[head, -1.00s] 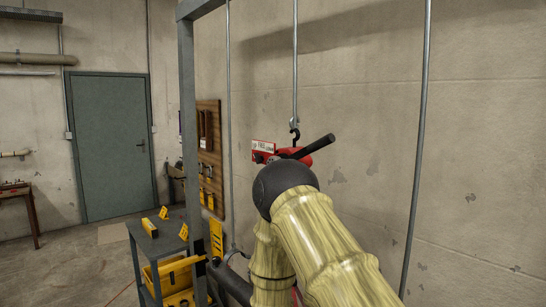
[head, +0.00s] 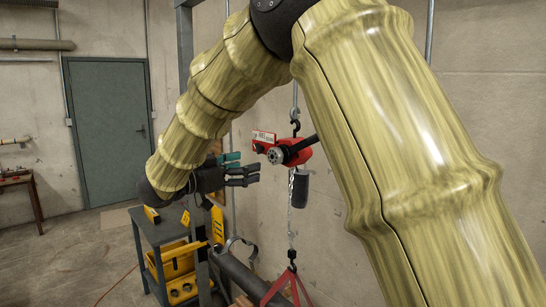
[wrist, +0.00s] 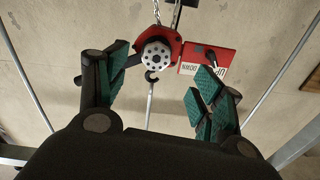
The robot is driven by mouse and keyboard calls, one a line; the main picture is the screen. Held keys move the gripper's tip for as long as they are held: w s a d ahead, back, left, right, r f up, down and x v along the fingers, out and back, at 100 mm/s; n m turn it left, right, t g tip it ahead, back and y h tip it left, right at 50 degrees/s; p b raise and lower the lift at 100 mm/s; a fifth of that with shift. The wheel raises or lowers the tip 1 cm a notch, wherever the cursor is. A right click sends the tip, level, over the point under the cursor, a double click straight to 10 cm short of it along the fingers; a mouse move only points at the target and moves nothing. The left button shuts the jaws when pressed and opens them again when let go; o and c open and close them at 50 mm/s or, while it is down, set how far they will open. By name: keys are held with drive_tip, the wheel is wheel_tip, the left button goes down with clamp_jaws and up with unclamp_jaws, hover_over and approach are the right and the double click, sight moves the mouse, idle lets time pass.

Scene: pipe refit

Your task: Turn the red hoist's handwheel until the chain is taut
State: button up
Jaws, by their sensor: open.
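The red hoist (head: 303,152) hangs from a hook on a rod. Its round, holed handwheel (head: 275,156) faces left, and a dark lever sticks out to the right. The chain (head: 291,215) runs down from it to a red sling (head: 284,286); I cannot tell whether it is taut. My gripper (head: 246,170) is open and empty, just left of and slightly below the handwheel, apart from it. In the wrist view the hoist appears upside down, and the handwheel (wrist: 155,56) lies ahead between the spread green-padded fingers (wrist: 160,72).
A red and white sign (head: 264,137) is at the hoist's upper left. A dark grey cylinder (head: 301,187) hangs under it. Below is a dark pipe (head: 242,272). A cart (head: 158,232) with a yellow toolbox (head: 180,262) stands left. My arm covers the upper right.

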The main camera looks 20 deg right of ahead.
sight(272, 157)
drive_tip(key=p+x, duration=0.1)
drive_tip(key=x, duration=0.2)
drive_tip(key=r+p+x, duration=0.1)
drive_tip(key=p+x, duration=0.1)
drive_tip(key=x, duration=0.1)
drive_tip(key=p+x, duration=0.2)
drive_tip(key=x, duration=0.1)
drive_tip(key=shift+d+r, duration=0.15)
drive_tip(key=shift+d, duration=0.1)
drive_tip(key=shift+w+d+p, duration=0.15)
drive_tip(key=shift+d+p, duration=0.15)
drive_tip(key=shift+d, duration=0.25)
drive_tip(key=c, duration=1)
